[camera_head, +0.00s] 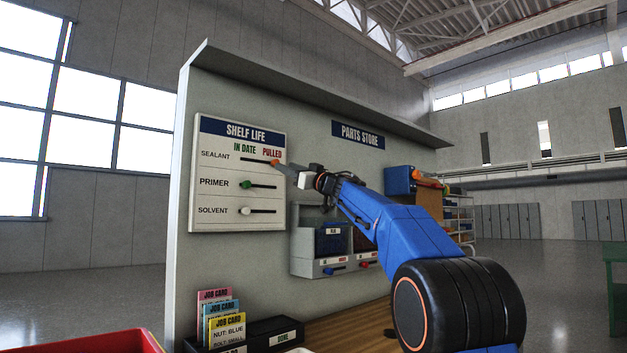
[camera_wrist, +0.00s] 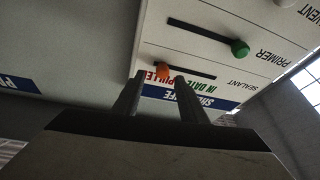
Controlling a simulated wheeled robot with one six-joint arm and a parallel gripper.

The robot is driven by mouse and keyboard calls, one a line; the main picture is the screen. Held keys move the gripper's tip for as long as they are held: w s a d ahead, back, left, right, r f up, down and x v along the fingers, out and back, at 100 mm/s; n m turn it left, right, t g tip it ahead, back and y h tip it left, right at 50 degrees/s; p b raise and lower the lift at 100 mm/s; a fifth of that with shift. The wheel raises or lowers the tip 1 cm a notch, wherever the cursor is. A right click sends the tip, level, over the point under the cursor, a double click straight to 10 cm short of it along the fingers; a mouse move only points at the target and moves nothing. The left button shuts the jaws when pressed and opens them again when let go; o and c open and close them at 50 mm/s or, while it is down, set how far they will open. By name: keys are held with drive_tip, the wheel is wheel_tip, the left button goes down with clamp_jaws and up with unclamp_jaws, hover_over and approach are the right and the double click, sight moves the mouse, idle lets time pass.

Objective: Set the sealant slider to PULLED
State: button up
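The SHELF LIFE board (camera_head: 215,215) hangs on the grey panel, with rows for sealant, primer and solvent. The orange sealant knob (camera_head: 275,162) sits at the right end of its slot, under the red PULLED heading. In the wrist view the orange knob (camera_wrist: 162,70) is at the PULLED end of its slot. My gripper (camera_head: 285,168) is close to the knob's right side. In the wrist view my gripper (camera_wrist: 157,80) is open, its two fingers apart with the knob showing in line with the gap. Whether a finger touches the knob I cannot tell.
The green primer knob (camera_head: 245,184) and white solvent knob (camera_head: 245,211) sit at the left of their slots, below. A shelf with bins (camera_head: 306,267) is under my arm. Job cards (camera_head: 226,331) stand in a black holder at the bottom. A ledge (camera_head: 300,88) overhangs the board.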

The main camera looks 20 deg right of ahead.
drive_tip(key=v, duration=1.3)
drive_tip(key=shift+s, duration=0.2)
drive_tip(key=shift+d+f, duration=0.1)
drive_tip(key=shift+d, duration=0.05)
drive_tip(key=s+f+m+g+h, duration=0.2)
drive_tip(key=s+f+m+h, duration=0.15)
drive_tip(key=s+f, duration=0.55)
drive_tip(key=s+a+f+m+g+h, duration=0.1)
drive_tip(key=s+f+m+g+h, duration=0.3)
drive_tip(key=f, duration=0.9)
drive_tip(key=s+f+m+g+h, duration=0.1)
drive_tip(key=s+f+m+h, duration=0.2)
drive_tip(key=s+f+h, duration=0.6)
drive_tip(key=s+a+f+n+g+y, duration=0.1)
drive_tip(key=s+a+f+g+y, duration=0.2)
drive_tip(key=s+f, duration=0.8)
drive_tip(key=s+a+f+n+g+y, duration=0.2)
drive_tip(key=s+a+f+g+y, duration=0.2)
drive_tip(key=s+a+f, duration=0.3)
drive_tip(key=s+f, duration=0.2)
drive_tip(key=f, duration=0.4)
drive_tip(key=s+f+g, duration=0.1)
drive_tip(key=s+f, duration=0.2)
drive_tip(key=f, duration=0.3)
drive_tip(key=shift+s+a+f+g, duration=0.2)
drive_tip(key=shift+s+f+g, duration=0.1)
drive_tip(key=shift+f, duration=0.05)
drive_tip(key=shift+n, duration=0.25)
